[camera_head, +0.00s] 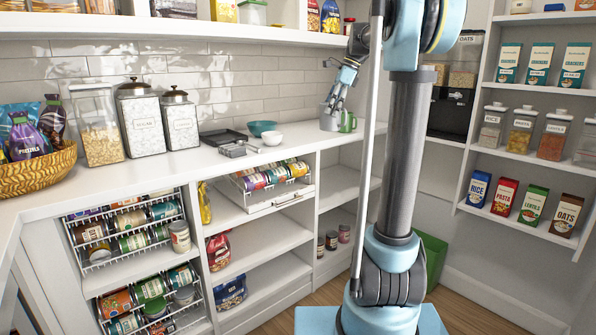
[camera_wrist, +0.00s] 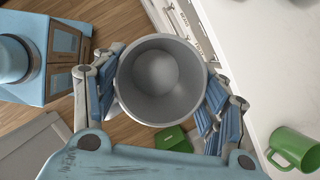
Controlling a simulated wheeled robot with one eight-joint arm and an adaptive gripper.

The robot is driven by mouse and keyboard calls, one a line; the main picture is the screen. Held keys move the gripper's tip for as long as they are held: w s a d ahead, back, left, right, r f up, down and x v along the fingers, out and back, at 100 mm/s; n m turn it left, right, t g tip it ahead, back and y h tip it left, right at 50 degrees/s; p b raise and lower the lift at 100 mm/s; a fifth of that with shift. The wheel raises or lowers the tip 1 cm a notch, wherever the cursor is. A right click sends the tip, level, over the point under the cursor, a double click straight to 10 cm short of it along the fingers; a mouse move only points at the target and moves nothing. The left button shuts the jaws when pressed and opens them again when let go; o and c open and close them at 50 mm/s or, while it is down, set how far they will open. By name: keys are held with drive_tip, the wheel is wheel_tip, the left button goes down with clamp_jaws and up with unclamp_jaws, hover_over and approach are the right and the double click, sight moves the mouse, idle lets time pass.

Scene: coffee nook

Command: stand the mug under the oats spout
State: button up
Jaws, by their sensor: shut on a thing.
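My gripper (camera_head: 338,100) is shut on a grey mug (camera_head: 329,121). In the wrist view the grey mug (camera_wrist: 160,82) sits between the two fingers of my gripper (camera_wrist: 160,95), its open mouth facing the camera and its inside empty. In the head view the mug is by the counter's right end, near a green mug (camera_head: 348,122). A dispenser with clear bins, one labelled OATS (camera_head: 465,62), stands on a black base (camera_head: 449,113) at the right. My arm hides part of its left side, and I cannot make out the spout.
A green bin (camera_head: 432,258) stands on the floor behind my arm.

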drive_tip(key=shift+n+g, duration=0.3)
drive_tip(key=shift+n, duration=0.1)
drive_tip(key=w+f, duration=0.2)
drive_tip(key=f, duration=0.1)
drive_tip(key=w+f, duration=0.1)
drive_tip(key=shift+w+d+f, duration=0.2)
drive_tip(key=shift+w+d, duration=0.1)
drive_tip(key=shift+w, duration=0.1)
drive_tip(key=w+d+f+n+g, duration=0.1)
drive_tip(key=w+f+n, duration=0.15)
drive_tip(key=f, duration=0.55)
drive_tip(key=w+d+f+n+g+h, duration=0.1)
drive_tip(key=f+n, duration=0.2)
drive_tip(key=f, duration=0.4)
drive_tip(key=w+d+f+n+g, duration=0.1)
drive_tip(key=w+f+n, duration=0.15)
drive_tip(key=f, duration=0.55)
drive_tip(key=s+d+f+n+h, duration=0.1)
drive_tip(key=f+n, duration=0.2)
drive_tip(key=f, duration=0.5)
drive_tip(key=s+d+f+n+h, duration=0.1)
drive_tip(key=s+f+n, duration=0.1)
drive_tip(key=f, duration=0.6)
drive_tip(key=s+d+f+n+g+h, duration=0.1)
drive_tip(key=f+n, duration=0.3)
drive_tip(key=f, duration=0.4)
drive_tip(key=shift+s+h, duration=0.3)
drive_tip(key=shift+s, duration=0.2)
